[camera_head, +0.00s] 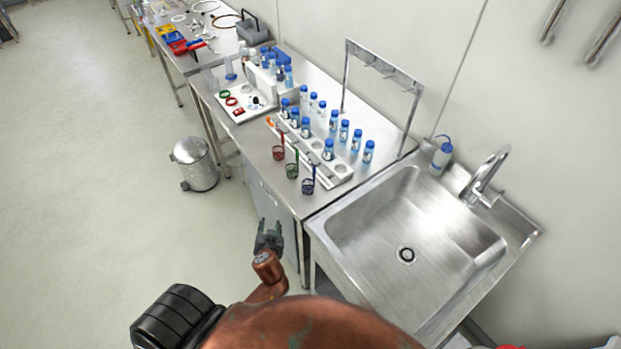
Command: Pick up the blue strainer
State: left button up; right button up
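The blue strainer (308,186) is the small mesh cup with an upright blue handle at the near front edge of the steel bench. The green strainer (292,170) and the red strainer (278,153) stand in a row behind it, along the front of a white rack. My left gripper (269,227) is below and to the left of the blue strainer in the picture, in front of the bench and apart from it. Its two fingers are spread, with nothing seen between them. My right gripper is not in view.
The white rack (340,171) holds several blue-capped bottles, with more behind it. A steel sink (400,225) with a tap (483,178) adjoins the bench on the right. A metal frame (345,75) rises at the back. A bin (195,165) stands on open floor at left.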

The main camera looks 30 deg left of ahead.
pick_arm(q)
jog(key=w+r+n+t+y, duration=0.1)
jog(key=w+r+t+y, duration=0.15)
jog(key=r, duration=0.75)
jog(key=m+t+h, duration=0.2)
jog(key=t+h, duration=0.2)
jog(key=t, duration=0.2)
send_near(314, 172)
jog(key=x, duration=0.3)
jog(key=shift+w+a+f+g+p, duration=0.25)
jog(key=shift+a+p, duration=0.1)
jog(key=p+x, duration=0.1)
jog(key=x, duration=0.1)
jog(key=p+x, duration=0.1)
jog(key=x, duration=0.1)
jog(key=p+x, duration=0.1)
jog(key=x, duration=0.1)
jog(key=shift+w+r, duration=0.4)
jog(key=shift+w, duration=0.05)
jog(key=shift+w+f+n, duration=0.15)
jog(key=shift+w+n, duration=0.1)
jog(key=shift+n, duration=0.05)
jog(key=shift+c, duration=0.2)
grip_shut()
